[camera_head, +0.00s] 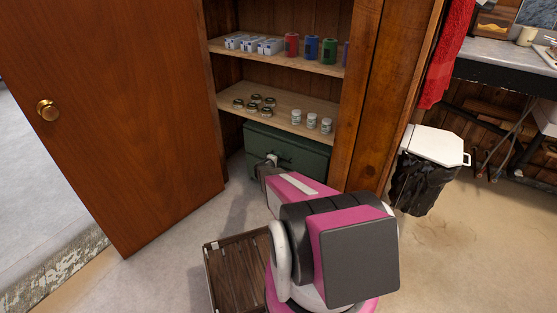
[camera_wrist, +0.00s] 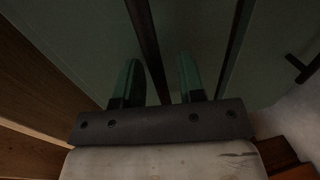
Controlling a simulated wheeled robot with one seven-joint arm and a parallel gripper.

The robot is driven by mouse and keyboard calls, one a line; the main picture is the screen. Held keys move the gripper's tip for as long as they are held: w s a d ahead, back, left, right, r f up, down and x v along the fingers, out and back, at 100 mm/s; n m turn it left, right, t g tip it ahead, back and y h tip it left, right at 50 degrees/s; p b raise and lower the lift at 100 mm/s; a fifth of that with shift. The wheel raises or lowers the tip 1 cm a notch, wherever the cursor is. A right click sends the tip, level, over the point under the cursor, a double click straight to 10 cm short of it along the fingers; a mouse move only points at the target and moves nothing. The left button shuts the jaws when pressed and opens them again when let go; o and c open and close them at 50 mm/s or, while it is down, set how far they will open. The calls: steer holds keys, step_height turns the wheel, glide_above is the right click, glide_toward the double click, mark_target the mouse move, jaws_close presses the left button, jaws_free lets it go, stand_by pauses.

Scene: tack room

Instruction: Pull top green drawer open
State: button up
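The green drawer unit (camera_head: 303,152) stands on the floor of the wooden cabinet, under the lower shelf. Its upper front shows beyond my arm and looks closed. My gripper (camera_head: 272,160) is at this front, near its handle, most of which I cannot make out. In the wrist view, the two fingers of my gripper (camera_wrist: 158,75) are apart, pointing at the green front (camera_wrist: 210,45). A dark bar or edge runs between them; I cannot tell whether they touch the handle. Another dark handle (camera_wrist: 302,68) shows at the right. My arm hides the lower part of the unit.
An open wooden door (camera_head: 120,120) stands at the left. Shelves above hold colored rolls (camera_head: 311,47), jars (camera_head: 311,121) and small tins (camera_head: 253,107). A slatted crate (camera_head: 236,272) lies on the floor by my base. A bin (camera_head: 425,170) stands at the right.

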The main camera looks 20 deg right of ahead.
jaws_close()
steer(key=f+v, duration=0.2)
steer(key=v, duration=1)
steer(key=f+v, duration=0.2)
steer(key=v, duration=1.1)
steer(key=shift+s+a+f, duration=0.35)
steer(key=shift+a+f, duration=0.05)
steer(key=shift+a, duration=0.1)
jaws_free()
steer(key=v, duration=1.1)
steer(key=shift+w, duration=0.1)
